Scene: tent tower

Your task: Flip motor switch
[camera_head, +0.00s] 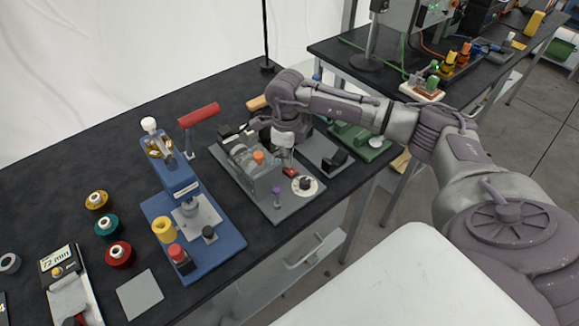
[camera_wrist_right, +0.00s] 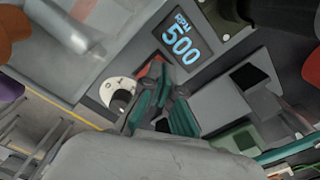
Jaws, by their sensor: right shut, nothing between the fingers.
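The grey motor station (camera_head: 284,210) stands right of the middle of the dark table. It carries a white dial with a black knob (camera_head: 305,184) and a red piece (camera_head: 289,171), which may be the switch. My right gripper (camera_head: 287,158) is shut and empty just above the red piece. In the right wrist view, the fingertips (camera_wrist_right: 160,78) lie over the red piece (camera_wrist_right: 145,72), largely hiding it. I cannot tell whether they touch it. The dial (camera_wrist_right: 119,95) is to their left, and a display (camera_wrist_right: 181,40) reading RPM 500 is close beyond them. My left gripper is out of view.
A blue press (camera_head: 175,200) with a red handle stands left of the motor station. Several coloured spools (camera_head: 107,225) and a gauge (camera_head: 62,268) lie further left. A grey plate (camera_head: 139,294) lies near the front edge. A green device (camera_head: 360,141) stands behind on the right.

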